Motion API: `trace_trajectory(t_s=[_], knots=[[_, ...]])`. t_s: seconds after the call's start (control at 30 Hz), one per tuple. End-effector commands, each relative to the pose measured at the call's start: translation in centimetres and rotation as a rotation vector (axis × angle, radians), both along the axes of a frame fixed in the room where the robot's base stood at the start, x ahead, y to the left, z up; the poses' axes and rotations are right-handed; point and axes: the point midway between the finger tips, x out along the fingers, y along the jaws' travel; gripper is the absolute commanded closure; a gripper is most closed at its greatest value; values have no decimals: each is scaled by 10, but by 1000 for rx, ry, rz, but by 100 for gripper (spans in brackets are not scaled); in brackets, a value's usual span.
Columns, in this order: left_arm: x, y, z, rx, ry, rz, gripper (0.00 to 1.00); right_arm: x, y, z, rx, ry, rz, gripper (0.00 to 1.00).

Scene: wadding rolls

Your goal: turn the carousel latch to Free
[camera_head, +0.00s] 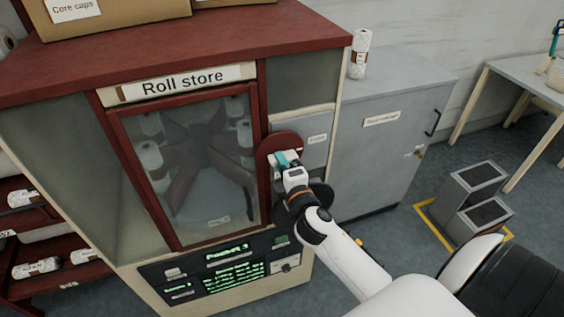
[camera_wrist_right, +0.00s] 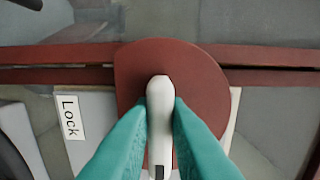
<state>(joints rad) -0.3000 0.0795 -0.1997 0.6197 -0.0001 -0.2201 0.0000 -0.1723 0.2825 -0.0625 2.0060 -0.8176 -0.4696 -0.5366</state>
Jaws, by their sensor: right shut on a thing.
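The roll store (camera_head: 185,150) is a cabinet with a glass door, and rolls on a carousel show dimly behind the glass. The carousel latch is a white handle (camera_wrist_right: 160,120) on a dark red round plate (camera_wrist_right: 205,90); the plate also shows in the head view (camera_head: 280,143) at the right of the door. My right gripper (camera_wrist_right: 160,130) has its teal fingers shut on the white handle, one on each side; in the head view the gripper (camera_head: 284,160) covers the handle. A "Lock" label (camera_wrist_right: 70,117) is left of the plate in the wrist view. No "Free" label is readable. My left gripper is not in view.
A control panel (camera_head: 225,275) with green text is below the door. A grey cabinet (camera_head: 385,150) stands to the right, with a wrapped roll (camera_head: 361,54) on top. Grey bins (camera_head: 470,198) stand on the floor farther right, inside yellow marking.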

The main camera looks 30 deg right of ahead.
Motion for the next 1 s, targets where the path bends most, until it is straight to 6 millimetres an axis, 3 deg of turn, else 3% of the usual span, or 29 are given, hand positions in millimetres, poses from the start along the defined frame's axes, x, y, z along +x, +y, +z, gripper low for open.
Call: trace_trajectory(t_s=[0.37, 0.4, 0.53, 0.83, 1.0], knots=[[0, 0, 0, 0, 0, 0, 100, 0, 0, 0, -10, 1, 1, 100], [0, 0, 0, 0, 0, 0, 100, 0, 0, 0, -10, 1, 1, 84], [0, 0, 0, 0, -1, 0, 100, 0, 0, 0, -9, 2, 1, 64], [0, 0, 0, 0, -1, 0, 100, -1, 0, -1, -7, 3, 0, 64], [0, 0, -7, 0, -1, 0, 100, -19, 5, -4, -5, 3, 1, 64]])
